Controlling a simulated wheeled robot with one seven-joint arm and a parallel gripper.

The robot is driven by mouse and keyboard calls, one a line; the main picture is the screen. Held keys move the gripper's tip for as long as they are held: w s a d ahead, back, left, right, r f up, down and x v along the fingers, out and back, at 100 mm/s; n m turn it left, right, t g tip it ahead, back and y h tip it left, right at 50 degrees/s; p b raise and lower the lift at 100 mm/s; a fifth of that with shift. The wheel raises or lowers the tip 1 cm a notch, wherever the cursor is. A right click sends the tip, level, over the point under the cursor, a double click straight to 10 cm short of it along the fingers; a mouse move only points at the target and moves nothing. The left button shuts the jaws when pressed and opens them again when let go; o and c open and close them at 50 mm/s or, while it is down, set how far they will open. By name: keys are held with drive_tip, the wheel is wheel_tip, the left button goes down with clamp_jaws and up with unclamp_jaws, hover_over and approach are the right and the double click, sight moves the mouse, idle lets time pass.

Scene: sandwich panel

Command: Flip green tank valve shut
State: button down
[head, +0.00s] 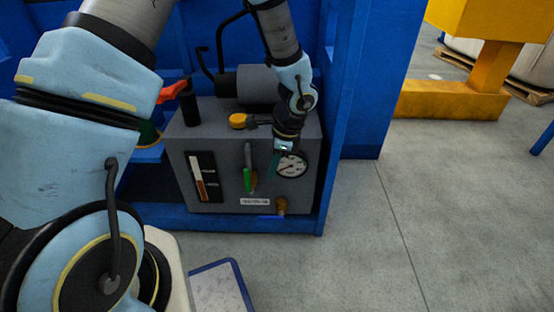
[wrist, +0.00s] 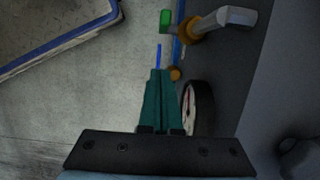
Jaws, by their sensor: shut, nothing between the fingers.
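The green-handled valve (head: 247,180) is on the front face of the grey tank unit (head: 222,175), left of the round gauge. Its green handle runs roughly upright in the head view. In the wrist view, the green handle end (wrist: 165,19) shows beside a brass body and a grey metal part. My gripper (head: 271,168) points down in front of the unit, between the valve and the gauge. Its teal fingers (wrist: 159,73) are together, with nothing between them. They appear apart from the green handle.
The gauge (head: 291,165) is close beside my fingers. A brass fitting with a blue handle (head: 271,216) sits low on the unit. Blue cabinet walls (head: 349,120) enclose the unit.

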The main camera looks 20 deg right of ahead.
sight(248, 178)
drive_tip(key=shift+w+a+b, duration=0.1)
drive_tip(key=shift+w+a, duration=0.2)
drive_tip(key=shift+a, duration=0.3)
drive_tip(key=shift+w+a+b, duration=0.1)
drive_tip(key=shift+w+a, duration=0.15)
drive_tip(key=shift+a, duration=0.35)
drive_tip(key=shift+w+a+b, duration=0.1)
drive_tip(key=shift+w+a, duration=0.2)
drive_tip(key=shift+a, duration=0.3)
drive_tip(key=shift+w+a+r+h+p, duration=0.15)
drive_tip(key=shift+a+h+p, duration=0.15)
drive_tip(key=shift+p, duration=0.5)
